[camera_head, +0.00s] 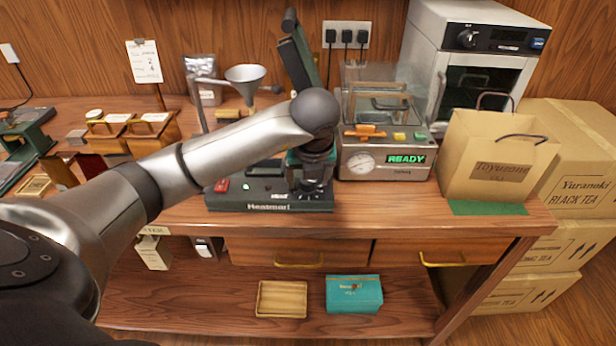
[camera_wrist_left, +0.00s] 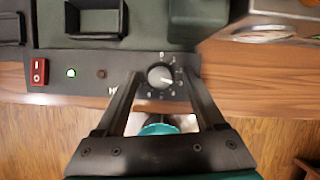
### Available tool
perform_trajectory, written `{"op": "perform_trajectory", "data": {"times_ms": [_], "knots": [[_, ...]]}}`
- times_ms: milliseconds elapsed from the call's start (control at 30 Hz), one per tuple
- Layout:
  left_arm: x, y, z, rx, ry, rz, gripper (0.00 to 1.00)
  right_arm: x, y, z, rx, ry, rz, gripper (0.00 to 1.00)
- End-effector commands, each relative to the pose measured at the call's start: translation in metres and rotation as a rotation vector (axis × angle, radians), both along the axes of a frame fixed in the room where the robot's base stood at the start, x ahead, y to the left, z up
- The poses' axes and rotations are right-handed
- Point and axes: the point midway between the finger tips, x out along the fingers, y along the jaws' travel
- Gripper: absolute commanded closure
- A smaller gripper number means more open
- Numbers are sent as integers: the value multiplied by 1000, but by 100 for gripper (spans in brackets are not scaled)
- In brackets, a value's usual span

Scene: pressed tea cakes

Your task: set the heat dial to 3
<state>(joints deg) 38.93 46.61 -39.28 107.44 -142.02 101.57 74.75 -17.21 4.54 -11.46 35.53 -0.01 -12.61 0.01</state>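The heat dial (camera_wrist_left: 160,76) is a round knob with a light grey face on the front panel of the dark green heat press (camera_head: 235,198). Small white marks ring it, too blurred to read, so I cannot tell its setting. In the wrist view my left gripper (camera_wrist_left: 162,80) is open, with one finger on each side of the dial. A gap shows between each finger and the knob. In the head view the left gripper (camera_head: 312,192) is over the right part of the press front and hides the dial. My right gripper is not in view.
A red switch (camera_wrist_left: 39,72) and a lit green lamp (camera_wrist_left: 71,73) sit left of the dial. A chamber machine (camera_head: 385,165) reading READY stands just right of the press. A paper bag (camera_head: 495,150) is further right. The counter's front edge (camera_head: 400,212) is close below.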

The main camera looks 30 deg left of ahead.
Motion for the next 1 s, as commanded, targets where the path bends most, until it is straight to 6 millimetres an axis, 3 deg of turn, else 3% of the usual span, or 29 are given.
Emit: {"op": "perform_trajectory", "data": {"times_ms": [267,433,833,1000], "knots": [[0,0,1,0,-1,0,24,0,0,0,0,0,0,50],[-3,-3,14,-1,-3,-2,24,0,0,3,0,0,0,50],[-30,-25,103,2,-7,-3,24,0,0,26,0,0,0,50],[-38,-31,126,3,-4,-1,24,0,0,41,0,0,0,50]]}}
